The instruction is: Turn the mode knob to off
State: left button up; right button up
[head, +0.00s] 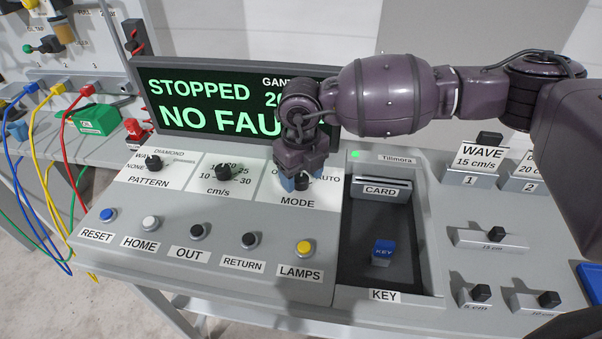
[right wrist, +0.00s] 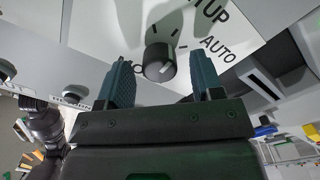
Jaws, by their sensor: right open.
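The mode knob (head: 302,183) is a small black knob on a white plate above the MODE label, with part of an OFF mark at its left and AUTO at its right. In the right wrist view the knob (right wrist: 158,62) stands between the two blue fingers of my right gripper (right wrist: 162,82), with a gap on each side. In the head view this gripper (head: 301,183) is over the knob and hides part of it and of its scale. I cannot tell which mark the knob points to. My left gripper is not in view.
The display (head: 230,100) reading STOPPED, NO FAULT stands close behind my right gripper. The speed knob (head: 223,172) and pattern knob (head: 153,163) are to the left. The LAMPS button (head: 304,247) is in front, and a card slot (head: 381,189) is at the right.

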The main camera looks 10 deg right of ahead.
jog(key=c, duration=0.9)
